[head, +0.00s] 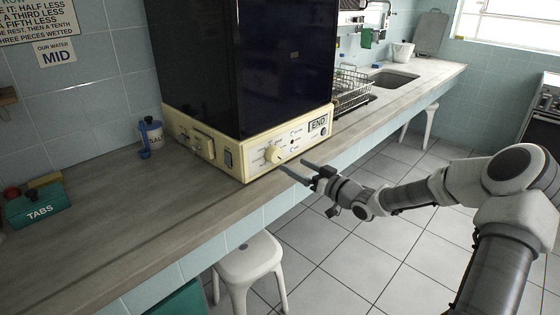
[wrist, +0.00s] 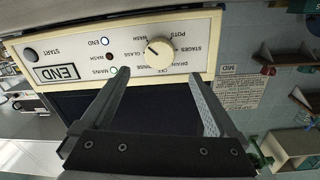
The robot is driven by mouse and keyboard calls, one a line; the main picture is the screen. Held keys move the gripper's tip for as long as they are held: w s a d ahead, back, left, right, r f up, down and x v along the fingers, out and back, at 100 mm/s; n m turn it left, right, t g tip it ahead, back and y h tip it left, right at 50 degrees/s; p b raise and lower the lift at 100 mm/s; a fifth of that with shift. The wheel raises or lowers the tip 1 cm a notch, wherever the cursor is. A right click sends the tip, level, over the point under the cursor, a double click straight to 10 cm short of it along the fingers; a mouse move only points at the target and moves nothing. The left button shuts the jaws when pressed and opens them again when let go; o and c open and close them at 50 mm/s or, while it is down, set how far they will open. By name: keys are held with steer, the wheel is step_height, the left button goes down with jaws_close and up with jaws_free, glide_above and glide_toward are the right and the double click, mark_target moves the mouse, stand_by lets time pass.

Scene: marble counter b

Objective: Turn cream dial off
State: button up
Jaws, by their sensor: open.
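The cream dial (head: 274,154) is a round knob on the front panel of a dark machine with a cream base. My gripper (head: 294,166) is open and empty, in front of the panel. In the wrist view the dial lies beyond and between the fingertips (wrist: 157,75), apart from them.
The panel also carries an END sign (head: 318,124), small lamps and a START button (wrist: 30,54). The machine (head: 240,70) stands on a grey counter (head: 110,215). A white stool (head: 248,258) stands below. A green TABS box (head: 38,205) and a salt pot (head: 151,132) are left.

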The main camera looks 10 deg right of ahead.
mark_target(277, 156)
steer(key=b+x, duration=0.1)
steer(key=x, duration=0.6)
steer(key=shift+w+a, duration=0.25)
steer(key=shift+w, duration=0.05)
steer(key=c, duration=1.4)
steer(key=shift+b, duration=0.35)
